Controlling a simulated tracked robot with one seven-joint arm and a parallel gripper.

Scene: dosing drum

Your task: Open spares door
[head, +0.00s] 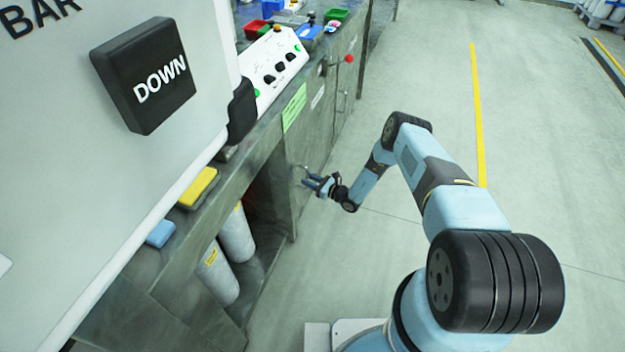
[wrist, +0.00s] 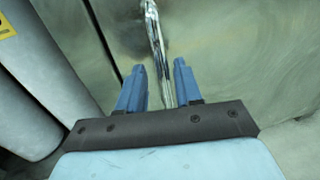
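The spares door (head: 285,185) is a grey metal panel in the bench front, beside an open bay. I cannot tell for sure whether it stands fully closed. Its shiny bar handle (head: 303,170) also shows in the wrist view (wrist: 154,32), running down between my fingers. My gripper (head: 313,183) is at the handle, its two blue fingers (wrist: 159,75) pointing at the door face. The fingers are apart, one on each side of the bar, with visible gaps. The lower end of the handle is hidden behind the gripper body.
Grey cylinders (head: 236,236) stand in the open bay left of the door. A control panel (head: 277,68) and coloured bins (head: 257,29) are on the bench top. A large light casing with a DOWN button (head: 143,76) fills the left. The floor (head: 420,75) to the right is clear.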

